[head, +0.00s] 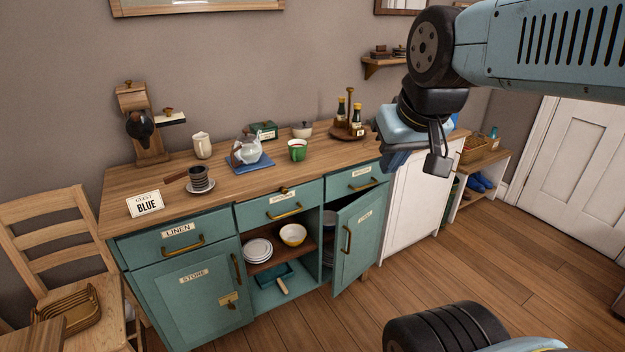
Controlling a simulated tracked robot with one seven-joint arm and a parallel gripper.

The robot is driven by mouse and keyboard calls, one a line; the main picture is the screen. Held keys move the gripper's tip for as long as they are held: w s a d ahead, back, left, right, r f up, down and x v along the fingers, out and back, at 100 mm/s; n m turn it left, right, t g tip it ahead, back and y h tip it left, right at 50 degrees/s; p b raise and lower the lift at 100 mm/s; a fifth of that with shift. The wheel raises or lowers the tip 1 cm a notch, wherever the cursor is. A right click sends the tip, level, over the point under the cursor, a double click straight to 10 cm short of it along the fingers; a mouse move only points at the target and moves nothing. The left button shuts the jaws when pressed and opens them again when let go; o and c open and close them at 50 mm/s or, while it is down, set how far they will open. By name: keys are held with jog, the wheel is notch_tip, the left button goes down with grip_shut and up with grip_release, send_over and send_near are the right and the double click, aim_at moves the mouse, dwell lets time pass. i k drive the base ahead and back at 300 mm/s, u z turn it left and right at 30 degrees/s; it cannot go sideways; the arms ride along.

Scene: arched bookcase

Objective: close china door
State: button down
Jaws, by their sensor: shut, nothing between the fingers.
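The teal sideboard has a right-hand door (354,238) that stands partly open, swung out toward the front, with a brass handle (347,240) and a small label too small to read surely. More plates show partly behind the open door. My gripper (394,160) is shut and empty, above and to the right of the door, apart from it, in front of the sideboard's right end.
The left door (196,300), labelled STORE, and the drawers above are shut. A brush-like tool lies in a teal dustpan (272,278) below the shelf. A teapot (247,150) and green cup (297,150) stand on the worktop. The wooden floor (450,260) in front is clear.

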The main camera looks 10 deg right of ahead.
aim_at(358, 225)
jog(key=k, duration=0.95)
jog(key=u, duration=0.4)
jog(key=i, duration=1.6)
jog(key=z, duration=0.5)
